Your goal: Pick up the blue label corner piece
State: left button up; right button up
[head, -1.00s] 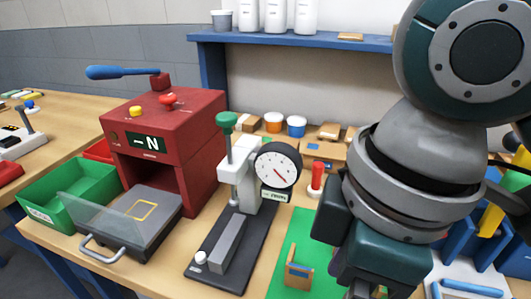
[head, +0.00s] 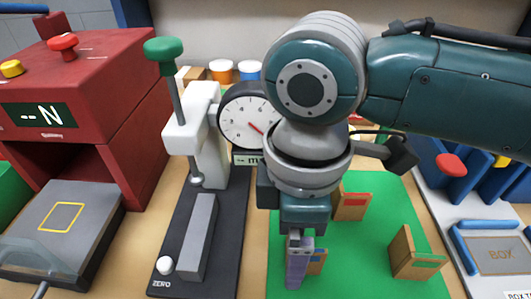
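The blue label corner piece (head: 317,264) is a small wooden piece with a blue patch, on the green mat (head: 375,284) in the head view. It is partly hidden behind my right gripper (head: 297,272). That gripper points down just left of the piece in the picture; its fingers are seen edge-on, so I cannot tell whether they are apart or touch the piece. A red label corner piece (head: 351,207) stands farther back on the mat. A green label corner piece (head: 412,258) stands to the right. My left gripper is not in view.
A dial gauge (head: 245,121) on a dark-based stand (head: 224,270) is left of the mat. A red press (head: 75,100) stands farther left. A grey box tray (head: 495,254) and blue racks are on the right. The mat's middle is clear.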

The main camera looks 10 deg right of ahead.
jog(key=shift+f, duration=0.55)
jog(key=shift+c, duration=0.2)
jog(key=c, duration=1.4)
